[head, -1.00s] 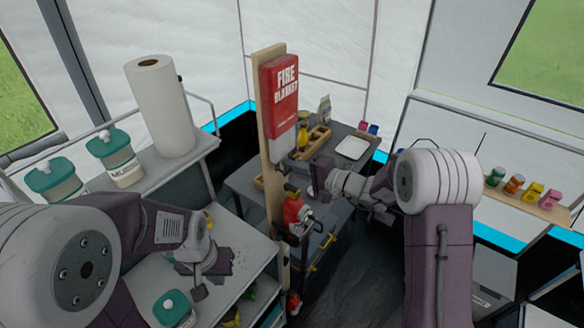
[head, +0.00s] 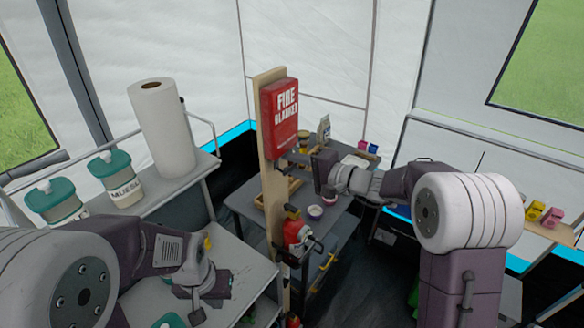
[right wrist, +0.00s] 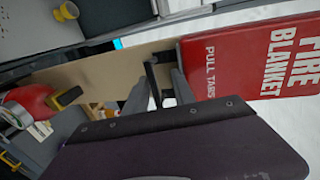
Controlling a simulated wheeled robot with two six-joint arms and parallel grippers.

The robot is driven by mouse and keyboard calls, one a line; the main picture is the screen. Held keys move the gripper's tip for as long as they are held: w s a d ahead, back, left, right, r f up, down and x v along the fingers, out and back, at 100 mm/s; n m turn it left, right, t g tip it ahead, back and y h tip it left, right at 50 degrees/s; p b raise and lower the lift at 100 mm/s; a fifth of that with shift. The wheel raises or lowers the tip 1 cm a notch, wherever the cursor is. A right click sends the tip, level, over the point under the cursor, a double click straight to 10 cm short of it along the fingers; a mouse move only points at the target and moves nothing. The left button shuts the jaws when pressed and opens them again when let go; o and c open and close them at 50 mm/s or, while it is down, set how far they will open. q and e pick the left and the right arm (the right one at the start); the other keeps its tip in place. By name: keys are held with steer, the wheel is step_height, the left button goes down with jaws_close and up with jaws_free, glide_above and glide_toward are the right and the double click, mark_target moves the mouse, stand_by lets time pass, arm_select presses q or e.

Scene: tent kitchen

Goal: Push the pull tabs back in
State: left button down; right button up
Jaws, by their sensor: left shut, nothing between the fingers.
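The red fire blanket case (head: 283,120) hangs at the top of an upright wooden board (head: 271,195). In the right wrist view the case (right wrist: 235,62) lies sideways, its "PULL TABS" end facing my right gripper (right wrist: 164,70). Dark strips (right wrist: 153,78) at that end look like the tabs, close to the fingers. The two grey fingers stand apart on either side of them; whether they grip the strips is unclear. In the head view my right gripper (head: 302,165) is just below the case, partly hidden. My left gripper (head: 198,312) is shut and empty over the left shelf.
A red fire extinguisher (head: 296,232) is mounted on the board below the case. A paper towel roll (head: 163,125) and teal-lidded jars (head: 115,178) stand on the left shelf. A grey table (head: 245,200) with small items stands behind the board.

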steer(key=shift+s+f, duration=0.1)
steer(key=shift+s, duration=0.05)
steer(key=shift+s+d+b, duration=0.1)
steer(key=shift+d+b, duration=0.2)
steer(key=shift+d, duration=0.05)
steer(key=b+v, duration=0.3)
steer(key=v, duration=0.5)
steer(key=shift+s, duration=0.2)
